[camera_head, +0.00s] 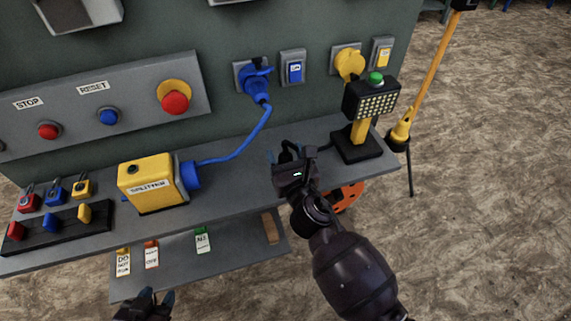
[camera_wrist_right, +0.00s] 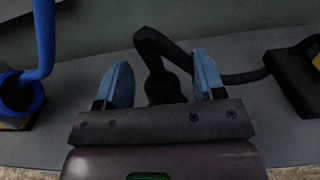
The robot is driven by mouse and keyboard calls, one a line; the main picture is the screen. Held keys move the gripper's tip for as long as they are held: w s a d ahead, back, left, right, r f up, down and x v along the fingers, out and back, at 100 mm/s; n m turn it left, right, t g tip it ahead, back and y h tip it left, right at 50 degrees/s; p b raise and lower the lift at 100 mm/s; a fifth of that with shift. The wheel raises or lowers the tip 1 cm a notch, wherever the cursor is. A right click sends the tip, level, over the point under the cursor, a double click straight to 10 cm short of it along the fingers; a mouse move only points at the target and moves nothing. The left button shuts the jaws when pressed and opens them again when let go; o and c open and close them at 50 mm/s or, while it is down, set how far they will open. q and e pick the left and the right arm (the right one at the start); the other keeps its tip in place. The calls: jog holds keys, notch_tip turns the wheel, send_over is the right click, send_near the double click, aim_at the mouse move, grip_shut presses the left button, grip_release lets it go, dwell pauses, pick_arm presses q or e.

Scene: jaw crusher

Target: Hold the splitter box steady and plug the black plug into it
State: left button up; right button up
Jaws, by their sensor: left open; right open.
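The yellow splitter box (camera_head: 145,187), labelled SPLITTER, sits on the grey shelf, with a blue connector (camera_head: 191,175) on its right side. A blue cable joins this to a blue plug (camera_head: 255,80) in the wall panel. The black plug (camera_wrist_right: 160,82) lies on the shelf in the right wrist view, its black cable running right. My right gripper (camera_head: 290,158) is open over the shelf; in its wrist view the fingers (camera_wrist_right: 160,85) stand on either side of the black plug, not visibly gripping it. My left gripper (camera_head: 153,298) is open and empty at the bottom edge, below the lower shelf.
A black stand with a green button (camera_head: 371,98) stands right of my right gripper. Coloured padlocks (camera_head: 55,192) and a black rack (camera_head: 60,232) are left of the box. Tags (camera_head: 151,254) lie on the lower shelf. The grey shelf (camera_head: 240,185) is clear between box and right gripper.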

jog(key=shift+w, duration=0.1)
jog(key=c, duration=0.9)
pick_arm(q)
jog(key=shift+s+f, duration=0.2)
jog(key=shift+s, duration=0.15)
pick_arm(e)
jog(key=shift+c, duration=0.7)
